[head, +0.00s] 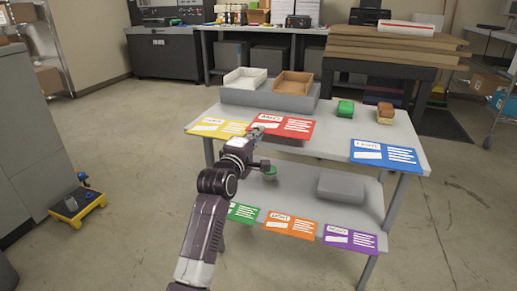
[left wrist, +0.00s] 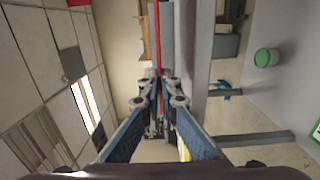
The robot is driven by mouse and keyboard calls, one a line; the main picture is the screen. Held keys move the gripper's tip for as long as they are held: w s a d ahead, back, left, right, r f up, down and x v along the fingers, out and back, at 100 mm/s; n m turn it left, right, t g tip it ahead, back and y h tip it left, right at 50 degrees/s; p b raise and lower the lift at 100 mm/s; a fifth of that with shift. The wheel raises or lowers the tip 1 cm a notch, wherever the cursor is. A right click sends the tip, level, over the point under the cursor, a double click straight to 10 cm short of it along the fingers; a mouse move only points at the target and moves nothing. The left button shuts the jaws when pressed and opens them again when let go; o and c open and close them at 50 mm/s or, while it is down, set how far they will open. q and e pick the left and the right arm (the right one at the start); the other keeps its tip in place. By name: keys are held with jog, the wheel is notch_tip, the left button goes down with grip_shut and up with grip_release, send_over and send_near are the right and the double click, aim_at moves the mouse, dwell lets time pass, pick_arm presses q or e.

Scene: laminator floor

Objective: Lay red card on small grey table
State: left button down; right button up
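The red card (head: 290,126), with white print, is held level just above the top of the small grey table (head: 330,145), with a shadow under it. My left gripper (head: 258,133) is shut on its left edge. In the left wrist view the red card (left wrist: 157,45) shows edge-on as a thin red strip running between the fingers of the left gripper (left wrist: 160,90). My right gripper is not in view.
A yellow card (head: 217,127) and a blue card (head: 385,155) are at the table's front. A grey tray (head: 268,100), a green block (head: 345,108) and a brown block (head: 385,112) stand behind. The lower shelf holds a grey box (head: 342,187).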

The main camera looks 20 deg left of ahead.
aim_at(258, 145)
pick_arm(q)
jog(key=shift+f+b, duration=0.45)
jog(key=shift+f, duration=1.55)
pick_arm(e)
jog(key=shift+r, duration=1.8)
pick_arm(q)
jog(key=shift+f, duration=0.2)
jog(key=c, duration=2.2)
grip_release()
jog(key=shift+o, duration=0.2)
jog(key=shift+r, duration=0.15)
